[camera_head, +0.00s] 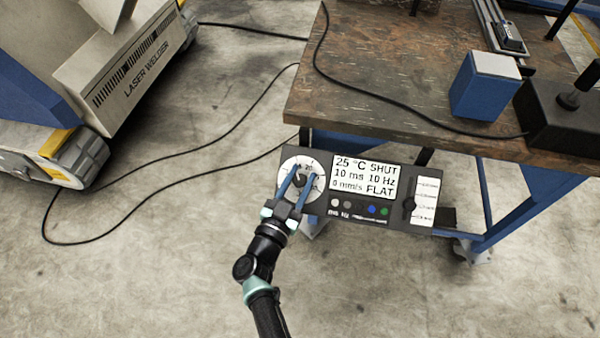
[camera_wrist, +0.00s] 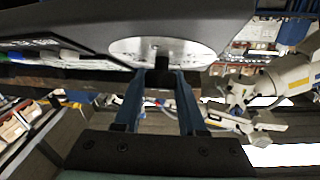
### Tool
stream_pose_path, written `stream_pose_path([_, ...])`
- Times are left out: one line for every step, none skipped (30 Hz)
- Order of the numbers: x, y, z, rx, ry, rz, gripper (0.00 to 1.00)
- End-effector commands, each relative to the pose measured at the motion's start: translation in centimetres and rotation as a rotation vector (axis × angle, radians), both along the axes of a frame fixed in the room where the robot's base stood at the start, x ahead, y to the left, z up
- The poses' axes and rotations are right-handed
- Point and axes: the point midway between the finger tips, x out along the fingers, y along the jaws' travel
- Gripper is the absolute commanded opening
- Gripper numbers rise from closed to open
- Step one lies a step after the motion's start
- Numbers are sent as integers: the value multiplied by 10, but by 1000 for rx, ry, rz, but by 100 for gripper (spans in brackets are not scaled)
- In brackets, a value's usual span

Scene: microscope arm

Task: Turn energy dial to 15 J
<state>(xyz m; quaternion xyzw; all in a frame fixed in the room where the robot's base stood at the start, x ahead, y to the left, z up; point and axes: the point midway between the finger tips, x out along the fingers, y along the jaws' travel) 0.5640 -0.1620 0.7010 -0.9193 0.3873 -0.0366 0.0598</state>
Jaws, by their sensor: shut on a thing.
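The energy dial is a round white disc (camera_head: 316,162) with dark markings, at the left end of a dark control panel (camera_head: 372,228). A "20" shows near its top; the pointer setting is too small to read. My gripper (camera_head: 299,178) reaches up to the dial, its two blue fingers shut on the dark knob at the dial's centre. In the wrist view the fingers (camera_wrist: 162,82) meet the dark knob (camera_wrist: 160,62) in front of the white dial disc (camera_wrist: 192,50). The fingers and wrist hide part of the dial's lower left.
The panel's display (camera_head: 364,176) reads 25 °C, SHUT, 10 ms, 10 Hz, 0 mm/s, FLAT. The wooden table (camera_head: 390,75) stands above the panel. The laser welder (camera_head: 125,65) is at upper left, with cables on the floor.

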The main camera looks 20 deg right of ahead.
Motion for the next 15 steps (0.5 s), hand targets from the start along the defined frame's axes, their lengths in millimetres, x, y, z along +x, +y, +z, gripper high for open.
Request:
stream_pose_path([1,2,0,13,-9,-19,0])
stream_pose_path([1,1,0,20,-14,-32,0])
stream_pose_path([1,1,-1,29,-19,-47,0])
stream_pose_path([1,1,-1,35,-24,-59,0])
stream_pose_path([1,1,0,39,-28,-67,0])
stream_pose_path([1,1,-1,47,-32,-78,0])
stream_pose_path([0,1,-1,51,-35,-86,0])
stream_pose_path([0,1,-1,55,-37,-93,0])
stream_pose_path([0,1,-1,59,-40,-101,0])
stream_pose_path([0,0,-1,62,-42,-104,0])
stream_pose_path([0,0,-1,64,-44,-109,0])
stream_pose_path([0,0,-1,67,-46,-114,0])
stream_pose_path([0,0,-1,69,-47,-117,0])
stream_pose_path([0,0,-1,70,-47,-119,0])
stream_pose_path([0,0,-1,71,-48,-121,0])
